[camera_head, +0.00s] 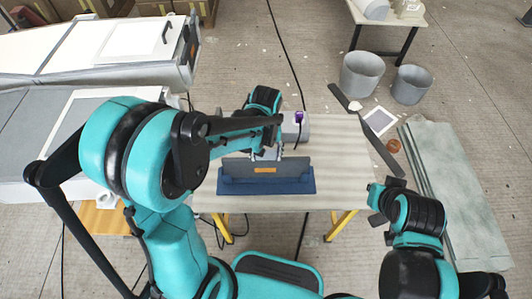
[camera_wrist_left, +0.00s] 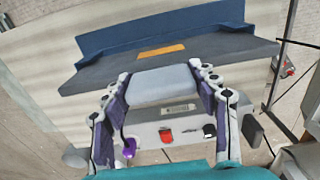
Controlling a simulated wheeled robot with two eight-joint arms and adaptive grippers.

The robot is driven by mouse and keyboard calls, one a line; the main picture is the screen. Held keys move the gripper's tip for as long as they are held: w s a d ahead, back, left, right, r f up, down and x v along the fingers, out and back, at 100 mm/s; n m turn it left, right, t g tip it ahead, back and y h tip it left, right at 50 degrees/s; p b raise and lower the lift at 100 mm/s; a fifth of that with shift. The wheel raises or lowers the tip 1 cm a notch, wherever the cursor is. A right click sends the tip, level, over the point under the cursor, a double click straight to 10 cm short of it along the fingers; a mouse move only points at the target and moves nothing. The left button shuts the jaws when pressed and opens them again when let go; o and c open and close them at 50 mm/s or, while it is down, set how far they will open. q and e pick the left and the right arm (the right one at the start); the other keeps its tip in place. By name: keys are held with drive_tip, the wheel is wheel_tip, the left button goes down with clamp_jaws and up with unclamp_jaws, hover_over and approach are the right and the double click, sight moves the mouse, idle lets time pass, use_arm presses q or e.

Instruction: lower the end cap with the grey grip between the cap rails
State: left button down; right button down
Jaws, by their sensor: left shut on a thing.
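The end cap (camera_head: 290,163) is a dark grey panel with an orange label, over the table just behind a blue holder (camera_head: 265,186). In the left wrist view the cap (camera_wrist_left: 215,50) is tilted in the picture, with the blue holder (camera_wrist_left: 160,32) beyond it. My left gripper (camera_head: 267,153) is shut on the light grey grip (camera_wrist_left: 163,84), with one finger on each side. I cannot tell whether the cap's lower edge is between the rails or above them. My right gripper (camera_head: 378,194) is to the right, apart from the table; its fingers are unclear.
A light grey box (camera_wrist_left: 170,132) with red and black switches stands close behind the grip. The striped table (camera_head: 345,165) is clear on its right. Buckets (camera_head: 362,74) and stacked boards (camera_head: 445,190) are on the right, a large mould (camera_head: 80,60) on the left.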

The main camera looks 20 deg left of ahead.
use_arm(q)
drive_tip(key=shift+f+b, duration=0.85)
drive_tip(key=shift+f, duration=0.25)
drive_tip(key=shift+c, duration=1.9)
unclamp_jaws()
drive_tip(key=shift+r, duration=0.1)
wheel_tip(320, 180, up, 12)
drive_tip(key=shift+f, duration=0.1)
drive_tip(key=s+a+m+t, duration=0.3)
drive_tip(key=s+t, duration=0.4)
drive_tip(key=s, duration=0.3)
drive_tip(key=shift+s+a+r, duration=0.15)
drive_tip(key=shift+a+r, duration=0.25)
drive_tip(key=shift+a, duration=0.45)
